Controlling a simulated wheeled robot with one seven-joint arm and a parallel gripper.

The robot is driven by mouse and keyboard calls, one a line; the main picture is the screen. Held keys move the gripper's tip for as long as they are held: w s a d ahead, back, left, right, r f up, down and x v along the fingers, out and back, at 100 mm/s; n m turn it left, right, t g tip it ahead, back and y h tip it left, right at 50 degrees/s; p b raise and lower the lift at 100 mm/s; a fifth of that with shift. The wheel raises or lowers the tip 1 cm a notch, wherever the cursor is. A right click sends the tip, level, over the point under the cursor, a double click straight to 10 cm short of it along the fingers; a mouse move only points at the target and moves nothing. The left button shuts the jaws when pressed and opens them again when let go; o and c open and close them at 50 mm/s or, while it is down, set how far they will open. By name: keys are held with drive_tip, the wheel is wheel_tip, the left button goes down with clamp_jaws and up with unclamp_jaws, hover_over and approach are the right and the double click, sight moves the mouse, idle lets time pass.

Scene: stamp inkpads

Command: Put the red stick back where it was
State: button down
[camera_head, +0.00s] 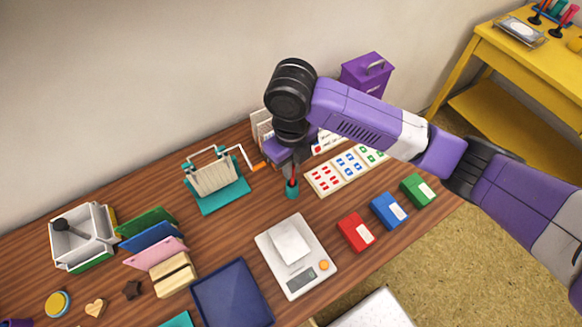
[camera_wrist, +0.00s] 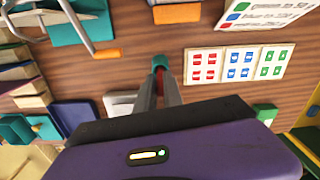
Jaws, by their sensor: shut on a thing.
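My gripper (camera_head: 291,177) points down over the middle of the table and is shut on the red stick (camera_head: 295,174). Only a little of the stick shows between the fingers. A small teal cup (camera_head: 291,190) is directly below the fingertips. In the wrist view, my gripper (camera_wrist: 160,82) reaches to the teal cup (camera_wrist: 159,59), and a bit of red shows at its opening. The stick looks roughly upright. I cannot tell how far its lower end is inside the cup, since the fingers hide it.
A teal rack with an orange-handled crank (camera_head: 216,180) stands left of my gripper. A card with coloured marks (camera_head: 340,172) lies to the right. A white scale (camera_head: 296,256) and red (camera_head: 356,232), blue (camera_head: 389,211) and green (camera_head: 417,190) pads lie nearer the front.

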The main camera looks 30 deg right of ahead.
drive_tip(key=shift+f, duration=0.65)
drive_tip(key=shift+f, duration=0.1)
drive_tip(key=c, duration=1.5)
unclamp_jaws()
wheel_tip(320, 180, up, 12)
drive_tip(key=shift+r+b, duration=0.15)
drive_tip(key=shift+b, duration=0.2)
